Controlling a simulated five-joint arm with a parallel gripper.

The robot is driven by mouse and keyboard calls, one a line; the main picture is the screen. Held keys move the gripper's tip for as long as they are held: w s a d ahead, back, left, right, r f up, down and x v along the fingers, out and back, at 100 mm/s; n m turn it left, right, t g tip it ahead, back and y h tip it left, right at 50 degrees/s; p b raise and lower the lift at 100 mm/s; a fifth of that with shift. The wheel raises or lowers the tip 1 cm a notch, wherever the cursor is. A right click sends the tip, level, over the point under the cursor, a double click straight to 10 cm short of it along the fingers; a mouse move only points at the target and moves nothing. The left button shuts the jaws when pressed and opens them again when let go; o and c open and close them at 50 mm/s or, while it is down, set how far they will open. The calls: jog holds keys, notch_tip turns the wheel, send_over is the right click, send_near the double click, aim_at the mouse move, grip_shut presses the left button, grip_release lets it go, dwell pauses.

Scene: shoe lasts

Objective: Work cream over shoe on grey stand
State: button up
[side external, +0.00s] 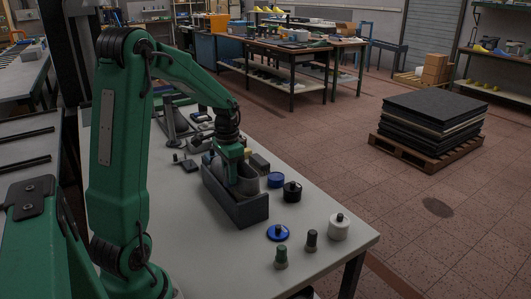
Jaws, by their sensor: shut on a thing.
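My gripper (235,168) points down at the dark open-topped box (250,213) on the bench. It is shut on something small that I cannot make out. A rounded grey form (246,184), apparently the shoe or its last, shows inside the box, right under and beside my gripper. I cannot tell whether the held thing touches it. The grey stand cannot be told apart from the box here. A blue round tin (276,180) and a black jar with a knob (292,191) stand right of the box. No cream can be made out.
Nearer the front are a blue disc with a dark knob (277,233), a white jar (338,229), a dark bottle (311,241) and a green one (281,258). Small dark items (186,163) lie left of the box. The bench (225,254) is bare in front of the box.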

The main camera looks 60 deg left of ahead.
jog(key=shift+a, duration=0.65)
jog(key=shift+a, duration=0.8)
jog(key=shift+a, duration=0.8)
jog(key=shift+s+d, duration=0.1)
jog(key=shift+d, duration=0.75)
